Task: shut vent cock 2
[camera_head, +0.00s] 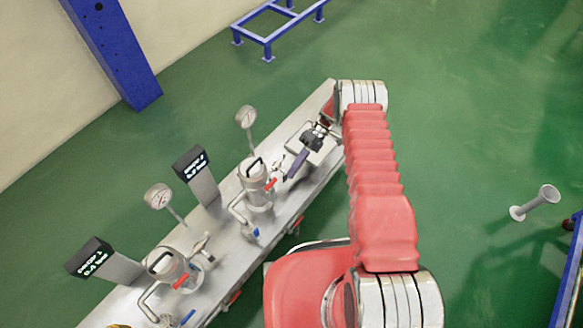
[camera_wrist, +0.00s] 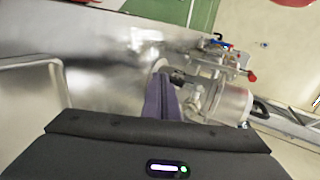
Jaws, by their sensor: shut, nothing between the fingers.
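The second metal vessel (camera_head: 257,192) stands on the bench beside a display post. It has a red lever (camera_head: 270,184) on its near side and a blue lever (camera_head: 252,232) on the pipe below. A small fitting (camera_head: 279,171) is on its side toward my gripper. No label shows which part is vent cock 2. In the wrist view the vessel (camera_wrist: 232,103), red lever (camera_wrist: 252,76) and blue lever (camera_wrist: 219,42) lie right of my fingers. My gripper (camera_head: 290,175) has purple fingers, shut and empty, beside the vessel; they also show in the wrist view (camera_wrist: 164,82). Whether they touch the fitting is unclear.
The first vessel (camera_head: 170,268), with its own red and blue levers, stands lower left on the steel bench (camera_head: 222,262). Gauges (camera_head: 245,117) on thin stems and display posts (camera_head: 200,180) rise along the back edge. The green floor to the right is mostly open.

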